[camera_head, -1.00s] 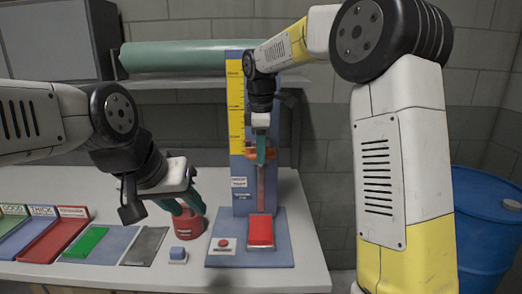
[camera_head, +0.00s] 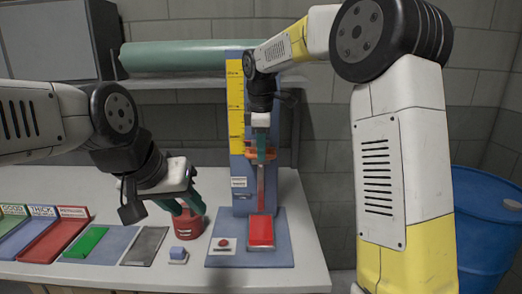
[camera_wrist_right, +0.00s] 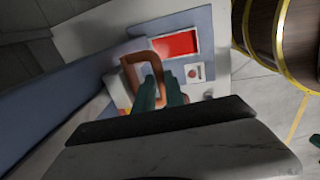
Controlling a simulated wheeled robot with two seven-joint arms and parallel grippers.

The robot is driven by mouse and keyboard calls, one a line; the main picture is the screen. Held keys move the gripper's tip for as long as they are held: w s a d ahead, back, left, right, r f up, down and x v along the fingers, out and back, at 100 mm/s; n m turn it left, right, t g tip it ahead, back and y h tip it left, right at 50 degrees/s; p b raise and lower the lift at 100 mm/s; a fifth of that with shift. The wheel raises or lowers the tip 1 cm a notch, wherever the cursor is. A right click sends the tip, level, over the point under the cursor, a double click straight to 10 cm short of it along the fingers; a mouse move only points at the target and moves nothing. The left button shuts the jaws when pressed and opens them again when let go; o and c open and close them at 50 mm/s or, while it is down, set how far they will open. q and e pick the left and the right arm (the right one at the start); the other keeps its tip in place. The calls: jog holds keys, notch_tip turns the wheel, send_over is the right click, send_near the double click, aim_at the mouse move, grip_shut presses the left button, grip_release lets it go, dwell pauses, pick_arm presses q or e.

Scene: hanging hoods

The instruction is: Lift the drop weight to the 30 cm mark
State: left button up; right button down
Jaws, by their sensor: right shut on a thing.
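The drop tower (camera_head: 239,165) is a blue upright with a yellow scale (camera_head: 235,100) on its left edge; the scale's labels are too small to read surely. An orange handle (camera_head: 268,155), apparently the drop weight's, sits on the upright near the scale's lower end. My right gripper (camera_head: 262,150) is shut on this handle. The right wrist view shows the handle loop (camera_wrist_right: 130,62) at the green fingertips (camera_wrist_right: 160,92). My left gripper (camera_head: 183,206) has its green fingers apart, in front of or just above a red can (camera_head: 188,228); contact is unclear.
A red pad (camera_head: 261,231) and a red button (camera_head: 223,243) are on the blue base (camera_head: 275,258). Colored trays (camera_head: 58,241) and a grey plate (camera_head: 145,246) lie at left. A shelf carries a green roll (camera_head: 175,57). A blue barrel (camera_head: 485,225) stands at right.

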jog(key=shift+r, duration=0.15)
dwell(0.5)
notch_tip(320, 180, up, 11)
dwell(0.4)
jog(key=c, duration=1.4)
grip_release()
notch_tip(320, 180, up, 8)
jog(key=s, duration=0.1)
jog(key=shift+s+f, duration=0.2)
jog(key=shift+f, duration=0.05)
